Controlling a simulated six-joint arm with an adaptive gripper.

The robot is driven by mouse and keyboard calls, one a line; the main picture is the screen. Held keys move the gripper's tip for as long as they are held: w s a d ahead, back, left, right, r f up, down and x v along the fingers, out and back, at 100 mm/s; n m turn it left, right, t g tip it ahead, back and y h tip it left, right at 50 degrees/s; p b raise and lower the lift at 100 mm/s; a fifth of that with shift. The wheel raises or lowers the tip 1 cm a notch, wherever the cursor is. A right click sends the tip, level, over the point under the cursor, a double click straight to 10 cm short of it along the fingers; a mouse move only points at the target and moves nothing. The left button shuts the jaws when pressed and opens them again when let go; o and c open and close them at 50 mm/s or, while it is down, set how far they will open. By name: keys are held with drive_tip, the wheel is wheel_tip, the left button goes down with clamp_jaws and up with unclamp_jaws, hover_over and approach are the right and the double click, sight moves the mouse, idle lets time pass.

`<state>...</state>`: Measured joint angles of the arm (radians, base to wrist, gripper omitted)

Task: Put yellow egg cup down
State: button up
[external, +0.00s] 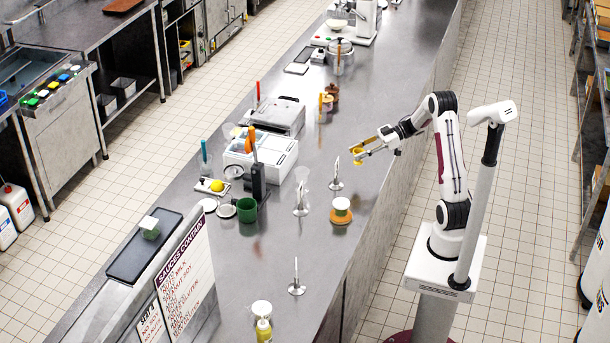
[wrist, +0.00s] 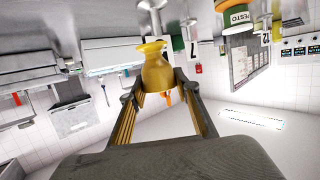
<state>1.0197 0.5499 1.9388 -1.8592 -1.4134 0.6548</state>
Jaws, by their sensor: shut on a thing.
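The yellow egg cup (external: 357,154) is at the end of my gripper (external: 362,151) in the external view, over the right part of the long steel counter (external: 330,130). In the wrist view my gripper (wrist: 165,98) is shut on the egg cup (wrist: 158,73), with one finger on each side of its body. The wrist picture is turned over, with the counter at the top. The cup's flared end points toward the counter side of that picture. I cannot tell the exact gap between cup and counter.
A metal card stand (external: 336,182) is close left of the cup. Clear counter lies behind the gripper.

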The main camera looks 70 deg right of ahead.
drive_tip(key=w+d+m+t+h, duration=0.1)
drive_tip(key=w+d+m+h, duration=0.1)
drive_tip(key=w, duration=0.6)
drive_tip(key=w+d+m+t+h, duration=0.1)
drive_tip(key=w+d+m+h, duration=0.1)
drive_tip(key=w+d, duration=0.3)
drive_tip(key=w+d+r+m+t+h, duration=0.1)
drive_tip(key=w+d+m+h, duration=0.2)
drive_tip(key=w, duration=0.9)
drive_tip(key=shift+d+h, duration=0.6)
drive_tip(key=shift+d, duration=0.05)
drive_tip(key=shift+f, duration=3.15)
drive_tip(key=shift+f, duration=1.85)
drive_tip(key=shift+f, duration=0.15)
drive_tip(key=o, duration=1.2)
